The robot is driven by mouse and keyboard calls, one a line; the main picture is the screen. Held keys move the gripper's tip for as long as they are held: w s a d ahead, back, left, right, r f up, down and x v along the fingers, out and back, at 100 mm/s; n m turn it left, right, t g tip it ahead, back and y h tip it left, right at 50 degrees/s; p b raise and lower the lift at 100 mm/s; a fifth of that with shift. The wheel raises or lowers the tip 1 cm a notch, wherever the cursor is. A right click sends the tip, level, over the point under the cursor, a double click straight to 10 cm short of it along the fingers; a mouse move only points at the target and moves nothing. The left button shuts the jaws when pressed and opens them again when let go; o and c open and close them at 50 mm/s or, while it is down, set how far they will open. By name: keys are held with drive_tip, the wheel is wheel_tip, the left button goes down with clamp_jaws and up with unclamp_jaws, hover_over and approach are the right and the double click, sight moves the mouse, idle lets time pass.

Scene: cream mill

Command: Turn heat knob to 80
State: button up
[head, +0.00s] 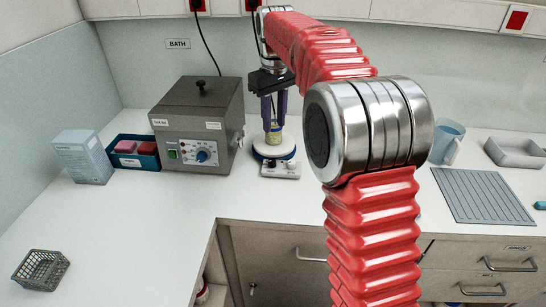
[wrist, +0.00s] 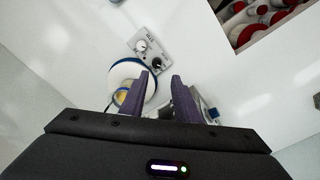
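A hotplate stirrer with a round white top (head: 264,151) and a blue rim stands beside the grey bath. Its front panel (head: 280,171) bears two small knobs. In the wrist view one knob sits on a white dial (wrist: 141,46) and the other is a black knob (wrist: 157,63); their markings are too small to read. A beaker with yellowish content (head: 275,136) stands on the plate, partly hidden by a finger in the wrist view. My gripper (head: 274,120) points down over the hotplate. Its two purple fingers (wrist: 162,80) are apart with nothing between them.
The counter in front is clear.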

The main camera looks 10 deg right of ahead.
sight(273, 161)
drive_tip(key=shift+w+f, duration=0.9)
drive_tip(key=shift+w, duration=0.25)
drive_tip(key=shift+f, duration=0.1)
wheel_tip(273, 161, down, 14)
drive_tip(key=shift+r, duration=0.2)
clamp_jaws()
drive_tip(key=shift+d, duration=0.25)
drive_tip(key=shift+a, duration=0.15)
